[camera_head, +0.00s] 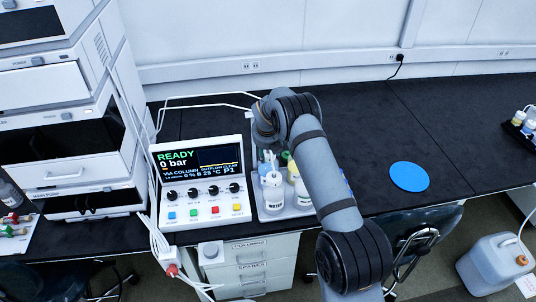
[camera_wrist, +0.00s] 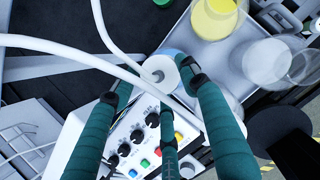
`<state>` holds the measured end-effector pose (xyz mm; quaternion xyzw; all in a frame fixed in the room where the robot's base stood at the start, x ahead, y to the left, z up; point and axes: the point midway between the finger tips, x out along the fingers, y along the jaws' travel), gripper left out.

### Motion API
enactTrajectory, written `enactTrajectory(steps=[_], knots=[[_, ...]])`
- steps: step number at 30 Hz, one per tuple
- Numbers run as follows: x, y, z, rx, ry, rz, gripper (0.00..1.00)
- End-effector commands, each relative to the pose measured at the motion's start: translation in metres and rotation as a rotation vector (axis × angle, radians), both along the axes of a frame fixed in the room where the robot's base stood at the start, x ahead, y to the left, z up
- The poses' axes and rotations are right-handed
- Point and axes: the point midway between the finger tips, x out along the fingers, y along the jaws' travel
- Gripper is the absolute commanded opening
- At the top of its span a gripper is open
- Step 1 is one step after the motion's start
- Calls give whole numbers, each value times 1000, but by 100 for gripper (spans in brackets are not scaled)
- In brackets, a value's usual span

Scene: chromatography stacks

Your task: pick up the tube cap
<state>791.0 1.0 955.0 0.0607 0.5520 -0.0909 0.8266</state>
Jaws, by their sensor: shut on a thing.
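In the wrist view my gripper (camera_wrist: 155,90) has its teal fingers with black tips closed around a white round piece with a grey centre, which I take to be the tube cap (camera_wrist: 158,72). White tubing (camera_wrist: 75,50) crosses in front of the fingers, so the exact contact is partly hidden. In the head view a white labelled bottle (camera_head: 273,201) with a white top stands below the end of my arm. My fingers cannot be made out there. I cannot tell whether the cap is apart from the bottle.
A grey tray (camera_head: 301,211) holds several bottles, one with yellow contents (camera_wrist: 213,18). The control panel reading READY (camera_head: 203,185) stands to its left, beside the stacked instruments (camera_head: 65,130). A blue disc (camera_head: 409,176) lies on the black bench, with clear room around it.

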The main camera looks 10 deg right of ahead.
Motion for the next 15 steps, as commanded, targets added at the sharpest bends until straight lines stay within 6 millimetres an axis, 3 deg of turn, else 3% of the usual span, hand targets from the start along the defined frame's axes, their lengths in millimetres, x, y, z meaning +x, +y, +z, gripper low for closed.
enactTrajectory(steps=[4, 15], knots=[[0, 0, 0, 0, 1, 0, 17], [1, 0, 5, 0, -2, -1, 17]])
